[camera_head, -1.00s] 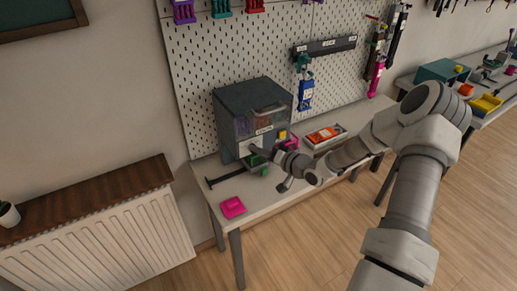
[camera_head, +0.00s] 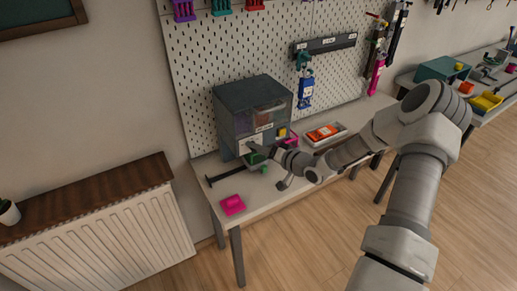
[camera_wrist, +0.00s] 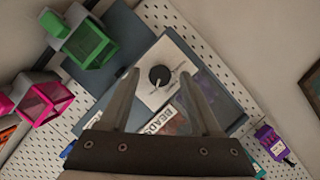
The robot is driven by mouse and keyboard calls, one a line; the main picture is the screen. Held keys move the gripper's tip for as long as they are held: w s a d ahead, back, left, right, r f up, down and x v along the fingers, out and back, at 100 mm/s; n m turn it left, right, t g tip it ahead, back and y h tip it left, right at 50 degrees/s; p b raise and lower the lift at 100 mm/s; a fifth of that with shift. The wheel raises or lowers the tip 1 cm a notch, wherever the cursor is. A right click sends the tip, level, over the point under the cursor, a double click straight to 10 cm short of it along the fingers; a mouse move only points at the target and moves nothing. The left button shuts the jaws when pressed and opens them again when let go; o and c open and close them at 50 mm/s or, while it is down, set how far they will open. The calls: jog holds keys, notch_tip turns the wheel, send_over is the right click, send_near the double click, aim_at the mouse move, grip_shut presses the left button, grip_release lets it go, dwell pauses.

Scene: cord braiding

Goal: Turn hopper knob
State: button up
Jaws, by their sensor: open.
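The hopper (camera_head: 232,107) is a dark grey-blue box standing on the table against the pegboard. Its knob (camera_wrist: 158,76) is a round black dial with a pale pointer mark on a white panel (camera_wrist: 168,58) in the wrist view. A label reading "BEADS" (camera_wrist: 160,122) is beside the panel. My gripper (camera_wrist: 160,74) is open and empty. In the wrist view its two fingers appear on either side of the knob; I cannot tell whether they touch it. In the head view my gripper (camera_head: 256,150) is at the hopper's lower front, and the knob is too small to make out.
A green part (camera_wrist: 88,42) and a pink part (camera_wrist: 45,101) are near the hopper in the wrist view. A pink block (camera_head: 232,204) lies at the table's front left. A tray with an orange item (camera_head: 325,133) is right of the hopper. A purple holder (camera_wrist: 274,143) hangs on the pegboard.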

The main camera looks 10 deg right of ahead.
jog(key=v, duration=1.7)
jog(key=shift+p, duration=0.4)
jog(key=shift+d+r, duration=0.1)
jog(key=shift+d, duration=0.05)
jog(key=s+r+n+g+h+p, duration=0.2)
jog(key=s+r+g+h, duration=0.3)
jog(key=r+h, duration=0.45)
jog(key=s+a+r+g+b, duration=0.1)
jog(key=s+a+r, duration=0.4)
jog(key=s, duration=0.3)
jog(key=s+a+r+n+b, duration=0.1)
jog(key=s+a+r, duration=0.4)
jog(key=s+r, duration=0.2)
jog(key=shift+s+a+r+g+y, duration=0.25)
jog(key=shift+s+g+y, duration=0.15)
jog(key=shift+s, duration=0.7)
jog(key=shift+c, duration=0.2)
